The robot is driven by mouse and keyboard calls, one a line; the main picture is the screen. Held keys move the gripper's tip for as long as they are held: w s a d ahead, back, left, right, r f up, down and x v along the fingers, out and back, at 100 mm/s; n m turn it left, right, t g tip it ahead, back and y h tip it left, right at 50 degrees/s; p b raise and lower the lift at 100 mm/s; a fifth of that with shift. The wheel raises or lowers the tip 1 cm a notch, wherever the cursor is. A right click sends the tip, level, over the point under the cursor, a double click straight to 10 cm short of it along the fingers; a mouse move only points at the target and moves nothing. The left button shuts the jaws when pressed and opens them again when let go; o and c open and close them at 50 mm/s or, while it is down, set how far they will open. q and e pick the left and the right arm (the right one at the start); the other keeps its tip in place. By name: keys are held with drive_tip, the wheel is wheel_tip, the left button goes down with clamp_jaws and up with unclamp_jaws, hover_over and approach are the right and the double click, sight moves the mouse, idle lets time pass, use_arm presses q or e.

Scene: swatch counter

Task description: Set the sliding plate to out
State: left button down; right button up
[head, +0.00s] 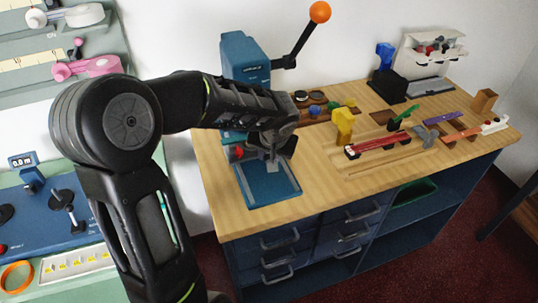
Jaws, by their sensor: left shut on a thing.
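The blue press (241,58) stands at the left end of the wooden counter, with an orange-knobbed lever at its top right. The sliding plate appears to be the flat blue plate (270,192) at its foot, reaching toward the counter's front edge. My left gripper (272,164) comes in from the left and is low over the back of this plate, pointing down. It is shut on a small part there, seemingly the plate's grip; the fingers and arm hide most of the contact. My right gripper is not in view.
The wooden counter (228,205) has drawers below. To the right are a yellow block (343,125), a red-and-black tool (376,146) and a black stand (392,86). A blue bench (40,225) with small devices is at left. Bare wood lies right of the plate.

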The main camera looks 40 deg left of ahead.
sight(275, 178)
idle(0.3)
use_arm(q)
drive_tip(key=d+b, duration=0.1)
drive_tip(key=s+d+b, duration=0.2)
drive_tip(key=d+b, duration=0.1)
drive_tip(key=shift+s+f, duration=0.25)
drive_tip(key=shift+f, duration=0.15)
drive_tip(key=s+d+b, duration=0.1)
drive_tip(key=d, duration=0.1)
drive_tip(key=s+d+b, duration=0.1)
drive_tip(key=s+d, duration=0.1)
drive_tip(key=s+d+b, duration=0.1)
drive_tip(key=d, duration=0.1)
drive_tip(key=shift+s+d+r, duration=0.15)
drive_tip(key=shift+s+r, duration=0.1)
drive_tip(key=shift+r, duration=0.1)
drive_tip(key=c, duration=1.7)
unclamp_jaws()
drive_tip(key=o, duration=0.3)
drive_tip(key=shift+s+d, duration=0.1)
drive_tip(key=shift+o, duration=0.8)
